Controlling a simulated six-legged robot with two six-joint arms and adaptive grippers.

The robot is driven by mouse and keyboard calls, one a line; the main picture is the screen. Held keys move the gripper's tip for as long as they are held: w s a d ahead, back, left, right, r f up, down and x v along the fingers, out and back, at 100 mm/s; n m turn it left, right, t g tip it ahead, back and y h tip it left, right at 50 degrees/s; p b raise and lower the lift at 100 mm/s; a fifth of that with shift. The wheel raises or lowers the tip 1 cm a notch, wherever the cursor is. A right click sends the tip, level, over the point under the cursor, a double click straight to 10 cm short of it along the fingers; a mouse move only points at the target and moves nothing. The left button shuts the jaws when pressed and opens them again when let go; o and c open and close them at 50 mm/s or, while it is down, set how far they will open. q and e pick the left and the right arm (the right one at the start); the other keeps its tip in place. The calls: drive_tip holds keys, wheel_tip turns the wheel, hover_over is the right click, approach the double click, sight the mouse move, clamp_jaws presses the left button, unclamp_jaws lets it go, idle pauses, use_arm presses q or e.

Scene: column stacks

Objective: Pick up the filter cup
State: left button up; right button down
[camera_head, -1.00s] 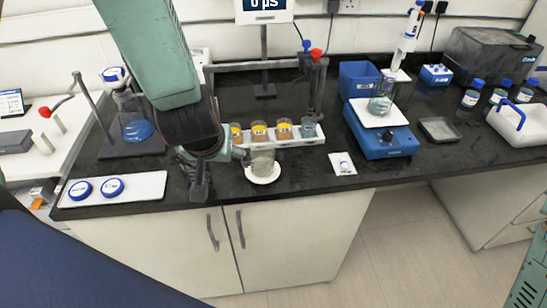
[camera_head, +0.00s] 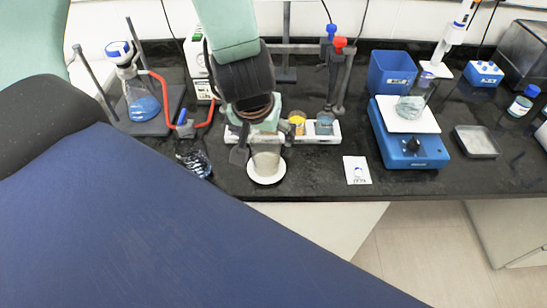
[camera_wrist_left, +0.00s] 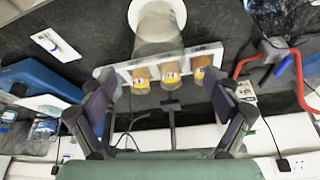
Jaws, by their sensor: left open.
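The filter cup, a clear cup (camera_head: 266,158), stands upright on a white round disc (camera_head: 264,179) near the front edge of the black bench. In the left wrist view the cup (camera_wrist_left: 158,35) appears at top centre, ahead of the jaws. My left gripper (camera_head: 258,141) reaches down from above, just behind and over the cup, and hides part of its top. In the left wrist view its fingers (camera_wrist_left: 157,80) are spread wide with nothing held between them. I cannot tell whether a finger touches the cup. My right gripper is out of view.
A white rack (camera_wrist_left: 205,58) with orange-labelled jars stands right behind the cup. A white card (camera_head: 357,170) and a blue stirrer (camera_head: 411,150) are to the right.

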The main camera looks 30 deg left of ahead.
sight(265, 149)
use_arm(q)
drive_tip(key=b+x, duration=0.1)
drive_tip(key=x, duration=0.1)
drive_tip(key=b+x, duration=0.1)
drive_tip(key=x, duration=0.1)
drive_tip(key=b+x, duration=0.1)
drive_tip(key=x, duration=0.1)
drive_tip(key=shift+s+d+f, duration=0.25)
drive_tip(key=shift+s+f, duration=0.05)
drive_tip(key=shift+f, duration=0.1)
drive_tip(key=shift+w+f, duration=0.15)
drive_tip(key=shift+f, duration=0.15)
drive_tip(key=shift+a+f, duration=0.1)
drive_tip(key=shift+s+a, duration=0.1)
drive_tip(key=shift+s, duration=0.2)
drive_tip(key=shift+w, duration=0.4)
drive_tip(key=c, duration=0.5)
drive_tip(key=shift+s, duration=0.3)
drive_tip(key=c, duration=0.6)
drive_tip(key=shift+w, duration=0.25)
drive_tip(key=c, duration=0.4)
drive_tip(key=shift+c, duration=0.6)
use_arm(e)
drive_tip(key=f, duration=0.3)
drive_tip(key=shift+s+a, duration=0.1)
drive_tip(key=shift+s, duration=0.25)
use_arm(q)
drive_tip(key=shift+s, duration=0.15)
